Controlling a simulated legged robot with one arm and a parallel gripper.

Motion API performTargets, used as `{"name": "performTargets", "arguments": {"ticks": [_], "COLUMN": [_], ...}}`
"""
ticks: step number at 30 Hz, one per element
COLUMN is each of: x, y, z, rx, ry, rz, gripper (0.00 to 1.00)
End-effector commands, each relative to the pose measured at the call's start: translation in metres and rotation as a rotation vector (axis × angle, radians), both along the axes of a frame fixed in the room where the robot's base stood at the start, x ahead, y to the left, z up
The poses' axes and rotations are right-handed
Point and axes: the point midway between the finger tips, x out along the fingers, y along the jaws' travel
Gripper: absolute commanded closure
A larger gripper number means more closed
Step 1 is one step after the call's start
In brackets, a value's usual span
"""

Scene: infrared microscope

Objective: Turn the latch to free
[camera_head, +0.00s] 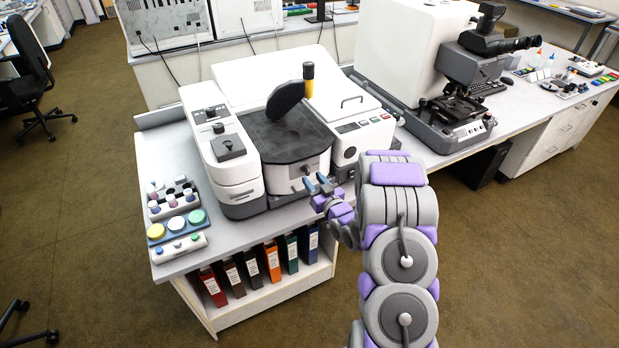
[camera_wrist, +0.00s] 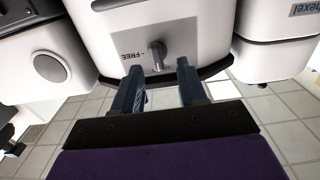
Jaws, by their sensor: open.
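In the head view the latch (camera_head: 305,168) shows small on the front of the middle section under the dark round plate. My gripper (camera_wrist: 160,80) is open, with its two blue-grey fingers apart and nothing between them. The fingertips point at the panel just short of the latch, which shows between and beyond them. In the head view my gripper (camera_head: 318,184) is in front of the instrument.
The white instrument (camera_head: 230,160) stands on a grey bench (camera_head: 150,145). A rack of vials (camera_head: 174,200) and colored-lid jars (camera_head: 176,222) stand at the bench's left end. Binders (camera_head: 272,262) fill the shelf below. A microscope (camera_head: 460,90) stands to the right.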

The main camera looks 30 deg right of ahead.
Motion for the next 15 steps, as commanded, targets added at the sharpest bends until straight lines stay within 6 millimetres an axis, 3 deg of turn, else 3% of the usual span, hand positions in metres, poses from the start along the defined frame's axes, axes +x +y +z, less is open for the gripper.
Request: {"name": "performTargets", "arguments": {"ticks": [6,15], "x": [0.026,0.032], "y": [0.001,0.003], "z": [0.0,0.0], "rx": [-0.003,-0.003], "ry": [-0.003,0.001], "rz": [0.001,-0.001], "gripper": [0.58,0.58]}}
